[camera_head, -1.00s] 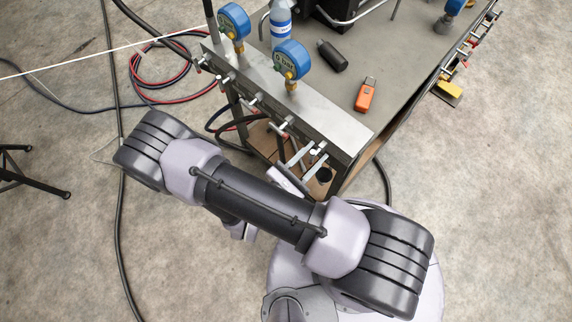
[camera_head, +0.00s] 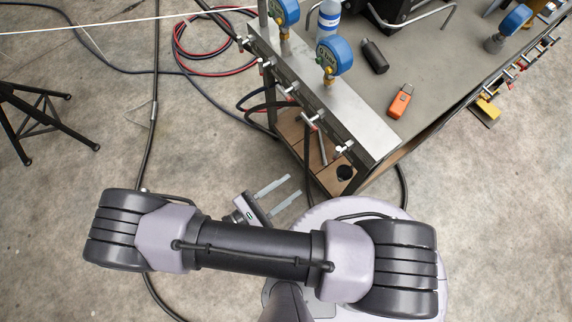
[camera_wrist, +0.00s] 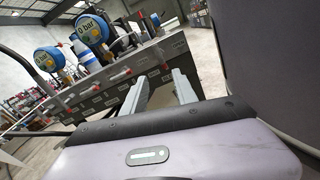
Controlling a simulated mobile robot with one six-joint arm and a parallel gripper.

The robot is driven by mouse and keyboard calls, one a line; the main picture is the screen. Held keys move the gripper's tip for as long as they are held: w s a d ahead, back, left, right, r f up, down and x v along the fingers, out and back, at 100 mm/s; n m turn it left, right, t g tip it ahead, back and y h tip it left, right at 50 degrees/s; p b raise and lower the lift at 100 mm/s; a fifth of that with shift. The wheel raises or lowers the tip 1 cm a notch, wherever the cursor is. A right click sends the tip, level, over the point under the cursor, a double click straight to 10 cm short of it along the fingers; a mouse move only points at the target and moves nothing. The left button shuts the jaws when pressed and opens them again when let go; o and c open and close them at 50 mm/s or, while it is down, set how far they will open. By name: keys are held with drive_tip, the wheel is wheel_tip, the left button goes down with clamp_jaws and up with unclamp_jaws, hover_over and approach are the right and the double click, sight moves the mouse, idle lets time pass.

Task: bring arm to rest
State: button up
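My gripper (camera_head: 280,194) shows in the head view behind my dark arm link, over the bare floor to the left of the bench. Its two grey fingers point right and slightly up, apart from each other, with nothing between them. In the wrist view my gripper (camera_wrist: 160,82) also has its fingers spread and empty, pointing towards the bench side. The fingers touch nothing that I can see. No flanged spool can be made out in either view.
The workbench (camera_head: 440,88) stands at upper right, with blue gauges (camera_head: 334,56) on its manifold edge. An orange device (camera_head: 400,100) and a black cylinder (camera_head: 375,56) lie on top. Hoses (camera_head: 190,50) cross the floor, and a black tripod (camera_head: 40,115) stands at left. Open floor lies between.

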drive_tip(key=shift+r, duration=0.1)
drive_tip(key=w+d+r+m+g+y+b, duration=0.1)
drive_tip(key=d+r+m+y, duration=0.2)
drive_tip(key=r+m, duration=0.6)
drive_tip(key=w+d+r+m+g+y+b, duration=0.1)
drive_tip(key=d+r+m+g+y, duration=0.1)
drive_tip(key=r+m+y, duration=0.6)
drive_tip(key=w+d+r+m+g+y+b, duration=0.1)
drive_tip(key=d+r+m+y, duration=0.4)
drive_tip(key=r+m, duration=0.5)
drive_tip(key=shift+w+r+g+y+b, duration=0.3)
drive_tip(key=shift+w+r+g+b, duration=0.15)
drive_tip(key=shift+r, duration=0.25)
